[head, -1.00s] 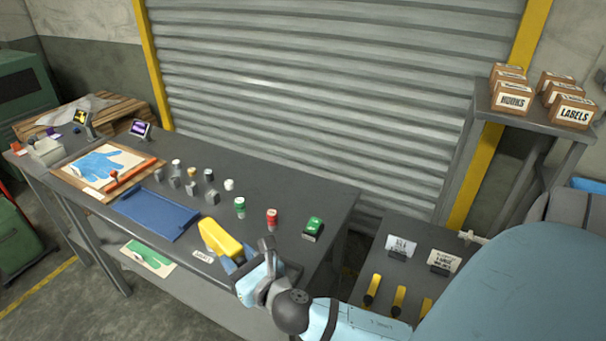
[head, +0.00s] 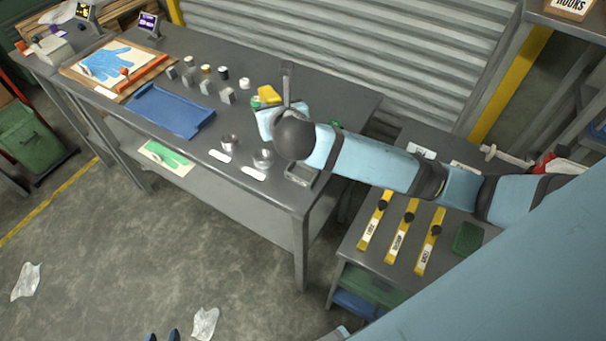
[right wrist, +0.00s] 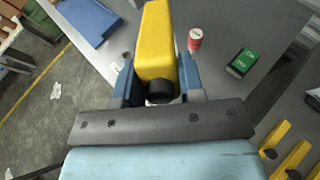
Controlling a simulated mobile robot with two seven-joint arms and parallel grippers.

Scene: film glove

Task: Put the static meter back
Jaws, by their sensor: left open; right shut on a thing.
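The yellow static meter (head: 268,95) is held by my right gripper over the far right part of the dark table (head: 300,78). In the right wrist view the meter (right wrist: 157,38) sits between the blue fingers of my right gripper (right wrist: 158,78), with a dark round knob at its near end. My right forearm and wrist hide much of the meter in the head view.
Two metal cups (head: 263,158) with white labels stand near the table's front edge, beside a grey tray (head: 301,175). A blue tray (head: 172,110) lies to the left. A red cylinder (right wrist: 195,40) and green box (right wrist: 241,62) stand near the meter. A lower bench holds yellow bars (head: 400,235).

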